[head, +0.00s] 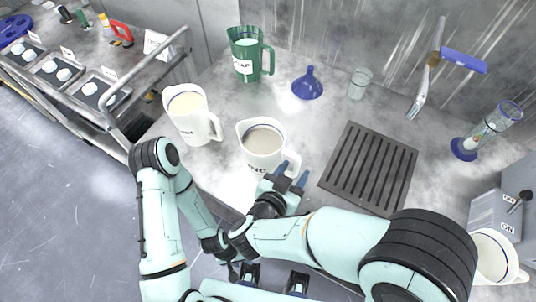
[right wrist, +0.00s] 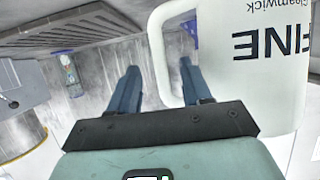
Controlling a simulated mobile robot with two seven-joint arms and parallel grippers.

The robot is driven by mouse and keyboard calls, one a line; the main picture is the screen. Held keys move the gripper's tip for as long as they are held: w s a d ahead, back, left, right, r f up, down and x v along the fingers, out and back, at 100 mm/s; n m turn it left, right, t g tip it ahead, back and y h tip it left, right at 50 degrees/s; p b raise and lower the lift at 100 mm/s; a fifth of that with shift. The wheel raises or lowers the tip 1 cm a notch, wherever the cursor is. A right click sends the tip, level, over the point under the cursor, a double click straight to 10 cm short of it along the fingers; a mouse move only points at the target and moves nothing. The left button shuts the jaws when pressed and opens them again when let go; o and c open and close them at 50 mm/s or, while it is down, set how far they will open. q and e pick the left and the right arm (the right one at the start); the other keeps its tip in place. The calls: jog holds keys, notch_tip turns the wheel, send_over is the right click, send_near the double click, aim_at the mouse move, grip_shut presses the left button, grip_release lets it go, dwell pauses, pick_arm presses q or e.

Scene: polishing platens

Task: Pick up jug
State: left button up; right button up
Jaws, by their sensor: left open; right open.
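A white jug (head: 263,148) of grey liquid stands on the metal worktop near its front edge. In the right wrist view it is the large jug marked FINE (right wrist: 250,60), partly cut off. My right gripper (head: 292,176) is open at the jug's handle side. In the right wrist view its fingers (right wrist: 159,72) lie either side of the handle (right wrist: 160,55), one seemingly in the handle's opening, without closing on it. My left gripper (head: 233,270) hangs low in front of the worktop, small and mostly hidden, holding nothing that I can see.
Another white jug (head: 192,115) stands close left, a green jug (head: 248,55) behind. A blue funnel (head: 307,84) and a glass beaker (head: 359,84) stand at the back. A dark slotted grate (head: 368,168) lies right of the gripper. A third white jug (head: 494,258) stands far right.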

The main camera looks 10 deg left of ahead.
jog(key=x, duration=0.5)
jog(key=shift+r, duration=0.2)
grip_shut()
dwell(1.1)
jog(key=shift+a+r, duration=0.1)
jog(key=shift+r, duration=0.05)
